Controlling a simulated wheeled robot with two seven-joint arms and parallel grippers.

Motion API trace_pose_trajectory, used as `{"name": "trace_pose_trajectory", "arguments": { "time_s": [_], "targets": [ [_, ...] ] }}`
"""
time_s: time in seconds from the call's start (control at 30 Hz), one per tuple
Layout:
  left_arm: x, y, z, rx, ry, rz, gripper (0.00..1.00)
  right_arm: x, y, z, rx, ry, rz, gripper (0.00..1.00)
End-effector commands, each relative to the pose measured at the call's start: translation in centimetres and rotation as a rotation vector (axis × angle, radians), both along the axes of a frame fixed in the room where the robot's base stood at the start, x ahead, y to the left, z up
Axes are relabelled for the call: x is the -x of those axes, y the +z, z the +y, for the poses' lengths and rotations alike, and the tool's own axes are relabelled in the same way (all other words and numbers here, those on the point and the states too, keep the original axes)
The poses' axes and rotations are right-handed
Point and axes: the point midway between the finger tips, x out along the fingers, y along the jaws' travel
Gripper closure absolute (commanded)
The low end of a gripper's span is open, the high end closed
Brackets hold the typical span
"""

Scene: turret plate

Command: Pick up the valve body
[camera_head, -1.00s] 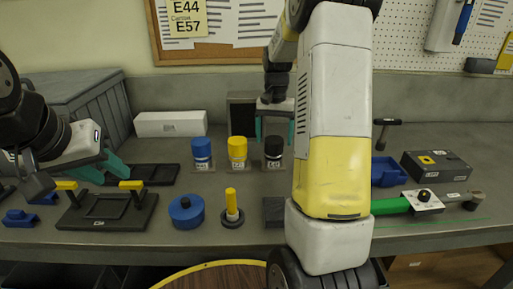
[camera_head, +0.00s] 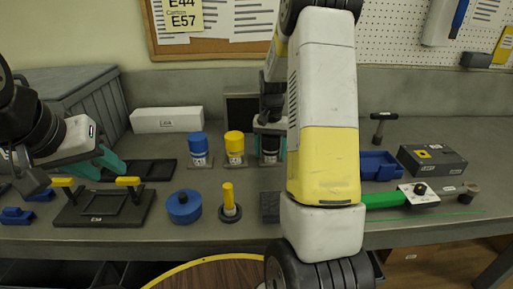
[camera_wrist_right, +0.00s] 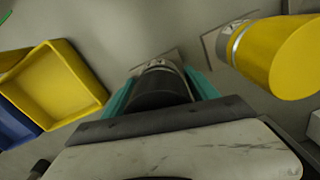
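A black-topped canister (camera_head: 270,146) with a pale label stands upright at the back of the bench; it also shows in the right wrist view (camera_wrist_right: 160,88). No readable label tells which thing is the valve body. My right gripper (camera_head: 268,142) is over this canister from above. In the right wrist view its teal fingers (camera_wrist_right: 161,92) stand on either side of the black top, apart, and I see no clear grip. My left gripper (camera_head: 101,166) is at the left, above the bench near a dark tray, its teal fingers apart and empty.
A yellow canister (camera_head: 234,147) and a blue canister (camera_head: 199,149) stand left of the black one. A blue round part (camera_head: 184,207), a yellow peg (camera_head: 229,200) and a dark fixture (camera_head: 104,207) lie in front. A blue bin (camera_head: 379,167) and grey box (camera_head: 432,160) are right.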

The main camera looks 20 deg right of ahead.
Motion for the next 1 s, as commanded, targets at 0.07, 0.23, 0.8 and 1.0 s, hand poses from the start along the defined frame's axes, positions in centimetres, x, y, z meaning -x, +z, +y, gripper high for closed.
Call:
{"name": "trace_pose_trajectory", "arguments": {
  "time_s": [0.07, 0.23, 0.8, 1.0],
  "targets": [
    [0.0, 0.0, 0.0, 0.000, 0.000, 0.000, 0.64, 0.0, 0.0, 0.0, 0.000, 0.000, 0.000, 0.50],
    [0.0, 0.0, 0.0, 0.000, 0.000, 0.000, 0.64, 0.0, 0.0, 0.0, 0.000, 0.000, 0.000, 0.84],
    [0.0, 0.0, 0.0, 0.000, 0.000, 0.000, 0.64, -0.1, 0.7, 0.0, 0.001, 0.000, -0.004, 1.00],
    [0.0, 0.0, 0.0, 0.000, 0.000, 0.000, 0.64, -0.1, 2.7, 0.0, 0.001, 0.001, -0.005, 1.00]
  ]
}}
